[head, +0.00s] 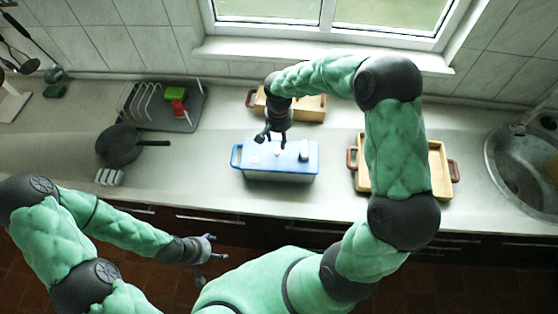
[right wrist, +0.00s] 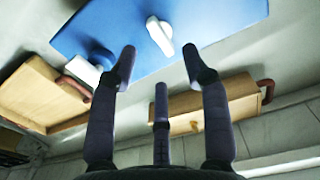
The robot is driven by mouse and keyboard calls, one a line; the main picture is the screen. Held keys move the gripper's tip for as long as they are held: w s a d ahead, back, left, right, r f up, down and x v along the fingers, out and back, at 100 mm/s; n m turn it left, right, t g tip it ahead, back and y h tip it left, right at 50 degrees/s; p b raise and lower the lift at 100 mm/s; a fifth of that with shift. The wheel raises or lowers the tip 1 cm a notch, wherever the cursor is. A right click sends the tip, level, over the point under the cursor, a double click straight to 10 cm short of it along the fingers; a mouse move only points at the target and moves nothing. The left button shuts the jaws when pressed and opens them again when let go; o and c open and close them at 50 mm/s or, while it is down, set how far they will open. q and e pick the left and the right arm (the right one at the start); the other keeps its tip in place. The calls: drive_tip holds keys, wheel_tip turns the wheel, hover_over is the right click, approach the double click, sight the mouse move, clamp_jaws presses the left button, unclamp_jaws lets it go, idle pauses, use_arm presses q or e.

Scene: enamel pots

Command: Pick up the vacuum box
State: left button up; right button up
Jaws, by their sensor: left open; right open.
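The vacuum box (head: 275,160) is a pale box with a blue lid and a blue side handle. It stands on the counter in the middle of the head view. White fittings sit on its lid, and the blue lid (right wrist: 115,25) fills the top of the right wrist view. My right gripper (head: 270,137) is open just above the back edge of the lid. Its dark fingers (right wrist: 155,75) are spread and empty, pointing toward the lid; I cannot tell whether they touch it. My left gripper (head: 208,248) is open and empty in front of the counter, away from the box.
A wooden box (head: 310,107) stands behind the vacuum box, near the right fingers. A wooden tray (head: 440,170) with red handles is to the right, partly behind my arm. A pan (head: 119,147) and dish rack (head: 190,118) are left. A sink (head: 520,165) is far right.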

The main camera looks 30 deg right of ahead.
sight(278, 149)
drive_tip(key=shift+s+a+f, duration=0.15)
drive_tip(key=shift+s+f, duration=0.05)
drive_tip(key=shift+f, duration=1.1)
drive_tip(key=shift+s+a+f, duration=0.1)
drive_tip(key=shift+s+f, duration=0.1)
drive_tip(key=shift+f, duration=1.1)
drive_tip(key=shift+c, duration=0.3)
drive_tip(key=shift+r, duration=0.1)
clamp_jaws()
